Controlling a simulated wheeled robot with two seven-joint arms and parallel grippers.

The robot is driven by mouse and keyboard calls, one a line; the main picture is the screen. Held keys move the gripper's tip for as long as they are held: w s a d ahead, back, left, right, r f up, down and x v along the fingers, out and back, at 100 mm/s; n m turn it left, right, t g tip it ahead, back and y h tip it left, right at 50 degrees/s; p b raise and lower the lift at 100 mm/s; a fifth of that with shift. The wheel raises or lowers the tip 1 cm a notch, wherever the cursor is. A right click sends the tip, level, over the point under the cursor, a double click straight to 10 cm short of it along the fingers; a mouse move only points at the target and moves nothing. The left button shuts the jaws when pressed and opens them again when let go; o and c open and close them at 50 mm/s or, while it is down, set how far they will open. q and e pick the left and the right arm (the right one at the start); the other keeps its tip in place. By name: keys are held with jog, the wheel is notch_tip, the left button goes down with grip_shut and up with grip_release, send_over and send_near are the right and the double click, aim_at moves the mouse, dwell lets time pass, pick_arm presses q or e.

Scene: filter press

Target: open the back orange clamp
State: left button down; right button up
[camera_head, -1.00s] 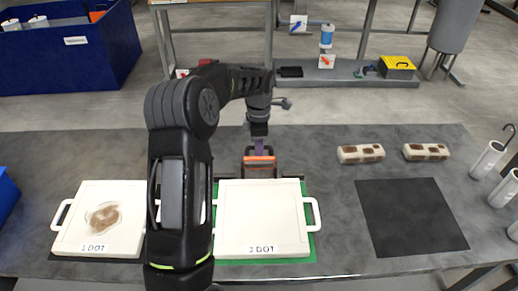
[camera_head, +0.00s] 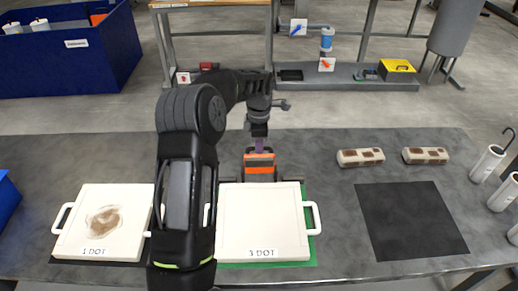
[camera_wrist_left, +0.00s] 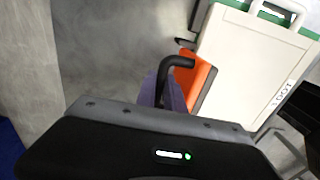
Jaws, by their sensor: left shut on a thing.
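The back orange clamp (camera_head: 259,164) stands at the far edge of the white plate marked 3 DOT (camera_head: 262,220). Its orange face shows a dark band across it in the head view. My left gripper (camera_head: 258,146) reaches down onto the top of the clamp from behind the plate and is shut on it. In the left wrist view, the purple fingers (camera_wrist_left: 166,92) sit against the orange clamp (camera_wrist_left: 197,84), beside a black hooked bar (camera_wrist_left: 179,62). The fingertips are partly hidden by the gripper body and this bar. My right gripper is not in view.
A white plate marked 1 DOT (camera_head: 101,222) with a brown stain lies left, partly behind my arm. A dark square mat (camera_head: 410,219), two brown-patched pale blocks (camera_head: 360,157) and white cylinders (camera_head: 487,162) lie right. The table between clamp and blocks is clear.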

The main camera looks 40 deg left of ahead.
pick_arm(q)
jog(key=shift+w+a+f, duration=0.25)
jog(key=shift+w+a, duration=0.05)
jog(key=shift+w, duration=0.15)
jog(key=c, duration=1.4)
grip_release()
jog(key=shift+w+f, duration=0.1)
jog(key=shift+f, duration=0.05)
notch_tip(320, 180, up, 8)
jog(key=p, duration=0.4)
jog(key=shift+p, duration=0.3)
